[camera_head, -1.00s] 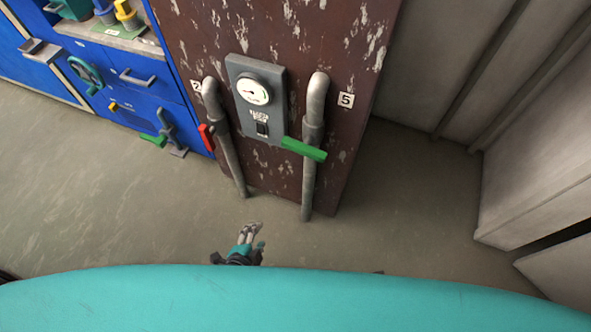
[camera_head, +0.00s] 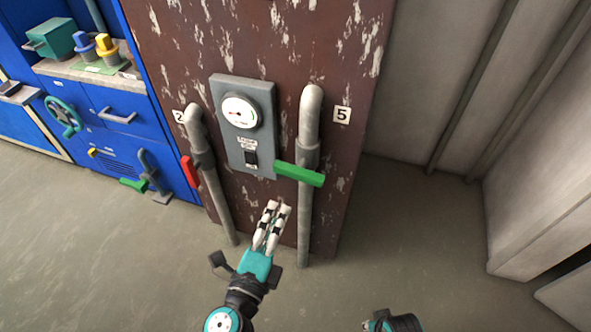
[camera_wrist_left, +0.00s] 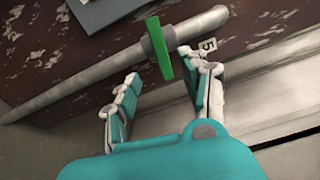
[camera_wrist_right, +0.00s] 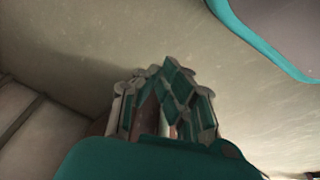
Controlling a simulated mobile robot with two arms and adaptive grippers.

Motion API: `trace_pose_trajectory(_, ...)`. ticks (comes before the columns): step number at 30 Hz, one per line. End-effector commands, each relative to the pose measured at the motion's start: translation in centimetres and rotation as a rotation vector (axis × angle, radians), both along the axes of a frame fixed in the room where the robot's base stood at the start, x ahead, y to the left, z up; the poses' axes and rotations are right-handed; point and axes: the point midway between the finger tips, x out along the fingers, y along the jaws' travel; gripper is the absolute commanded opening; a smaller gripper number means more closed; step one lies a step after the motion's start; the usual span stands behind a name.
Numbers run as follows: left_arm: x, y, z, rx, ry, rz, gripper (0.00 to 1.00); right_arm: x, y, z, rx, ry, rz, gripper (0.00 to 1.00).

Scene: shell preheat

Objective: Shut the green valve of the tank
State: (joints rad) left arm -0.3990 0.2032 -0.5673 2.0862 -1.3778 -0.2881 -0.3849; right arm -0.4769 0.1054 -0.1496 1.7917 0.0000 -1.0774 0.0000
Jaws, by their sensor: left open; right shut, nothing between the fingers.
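The green valve handle (camera_head: 299,173) sits on the right grey pipe (camera_head: 309,125) of the rust-brown tank (camera_head: 340,30), by the label 5. In the head view the handle lies across the pipe, sticking out to both sides. My left gripper (camera_head: 272,222) is below and left of the handle, apart from it. In the left wrist view the green handle (camera_wrist_left: 159,49) stands beyond the open fingers (camera_wrist_left: 160,80), with nothing between them. My right gripper (camera_wrist_right: 165,85) is shut and empty in its wrist view, over the floor; in the head view only part of the right arm shows at the bottom edge.
A red handle (camera_head: 190,172) is on the left pipe (camera_head: 210,180) by label 2. A gauge panel (camera_head: 245,120) with a black switch sits between the pipes. A blue cabinet (camera_head: 110,140) stands left. Grey walls (camera_head: 420,90) close off the right; the floor in front is clear.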

Motion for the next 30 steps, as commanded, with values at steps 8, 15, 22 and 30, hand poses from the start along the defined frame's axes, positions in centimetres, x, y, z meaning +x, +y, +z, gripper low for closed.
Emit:
trace_pose_trajectory(8, 5.6, -1.8, 0.3, -0.001, -0.002, -0.001, 0.46, -2.1, -0.3, -4.5, -0.003, 0.03, 0.005, 0.0)
trace_pose_trajectory(15, 10.1, -3.3, 0.2, -0.002, 0.0, 0.0, 0.46, -3.2, -0.4, -6.4, -0.004, 0.038, 0.008, 0.0)
trace_pose_trajectory(22, 12.2, -4.0, 0.0, -0.002, 0.001, 0.0, 0.46, -3.4, -0.4, -6.8, -0.004, 0.041, 0.008, 0.0)
trace_pose_trajectory(30, 12.5, -4.1, 0.0, -0.002, 0.002, -0.001, 0.46, -3.5, -0.5, -6.8, -0.004, 0.041, 0.008, 0.0)
